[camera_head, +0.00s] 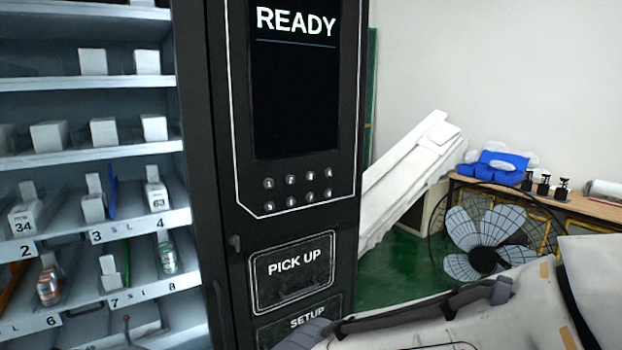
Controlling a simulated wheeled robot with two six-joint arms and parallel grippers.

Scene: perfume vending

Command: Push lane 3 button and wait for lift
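The vending machine's black control panel (285,235) stands in the middle. Its screen (295,90) reads READY. Below the screen is a small keypad with two rows of round buttons; the third in the top row looks like the lane 3 button (313,179), though its digit is too small to read surely. Lane label 3 (96,236) is on a shelf at left, with a small white box (93,208) behind it. My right gripper (308,334) appears low, in front of the SETUP area and below the keypad; its opening is unclear. My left gripper is not in view.
The PICK UP hatch (292,270) is closed, below the keypad. Shelves at left hold white boxes and a few bottles (168,258). At right are a fan (485,245), a wooden table (560,200) and leaning white panels (410,175). Space before the keypad is clear.

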